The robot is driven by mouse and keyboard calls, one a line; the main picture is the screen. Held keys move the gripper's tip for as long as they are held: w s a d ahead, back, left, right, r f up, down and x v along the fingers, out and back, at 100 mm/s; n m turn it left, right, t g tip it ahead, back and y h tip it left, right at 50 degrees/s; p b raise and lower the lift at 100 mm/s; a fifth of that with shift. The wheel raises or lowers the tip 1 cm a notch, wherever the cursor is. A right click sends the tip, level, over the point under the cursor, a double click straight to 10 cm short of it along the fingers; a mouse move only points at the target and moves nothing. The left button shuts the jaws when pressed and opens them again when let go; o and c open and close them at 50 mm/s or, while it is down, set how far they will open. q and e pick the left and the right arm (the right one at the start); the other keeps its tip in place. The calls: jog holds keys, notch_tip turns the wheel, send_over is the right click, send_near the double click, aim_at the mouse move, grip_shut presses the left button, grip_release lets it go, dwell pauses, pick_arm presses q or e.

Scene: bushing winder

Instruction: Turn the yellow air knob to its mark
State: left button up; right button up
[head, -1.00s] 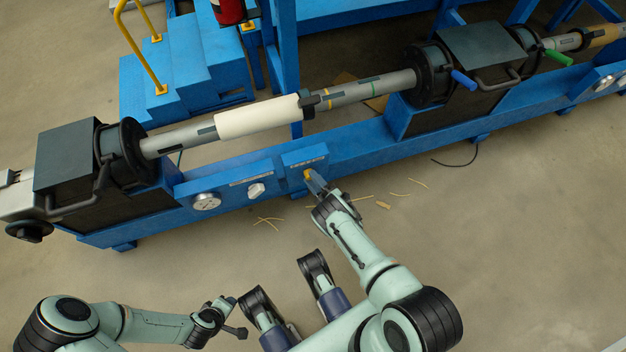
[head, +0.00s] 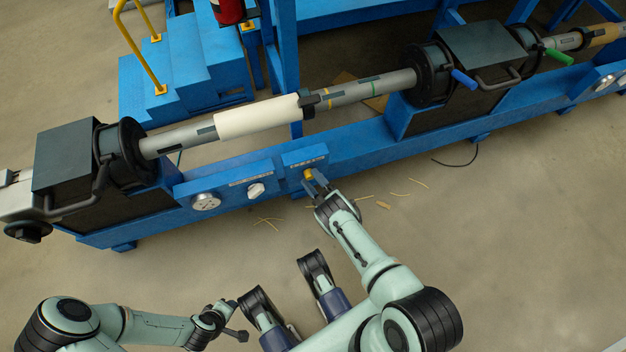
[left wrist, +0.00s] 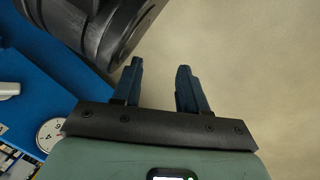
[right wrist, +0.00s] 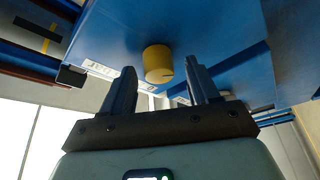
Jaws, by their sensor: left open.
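The yellow air knob (head: 309,174) sits on the front panel of the blue machine rail, below a small label. In the right wrist view the knob (right wrist: 158,62) is a short yellow cylinder with a dark line on its face. My right gripper (head: 314,184) is open at the knob. In the right wrist view its fingers (right wrist: 161,86) stand apart on either side of the knob, with gaps showing, and do not clamp it. My left gripper (head: 238,318) is open and empty, low in front of the machine; its spread fingers (left wrist: 156,78) also show in the left wrist view.
A shaft with a white roll (head: 258,117) runs above. Thin scraps (head: 384,205) lie on the otherwise clear floor.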

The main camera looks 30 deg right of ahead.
jog(key=shift+s+d, duration=0.1)
pick_arm(q)
jog(key=s+d+r+h+p, duration=0.1)
jog(key=s+d+r+p, duration=0.1)
jog(key=r+p, duration=0.3)
notch_tip(320, 180, up, 3)
jog(key=shift+s+d+f+m+p, duration=0.2)
jog(key=shift+d+m+p, duration=0.15)
jog(key=shift+d, duration=0.55)
pick_arm(e)
jog(key=v, duration=1.3)
jog(key=shift+f, duration=0.1)
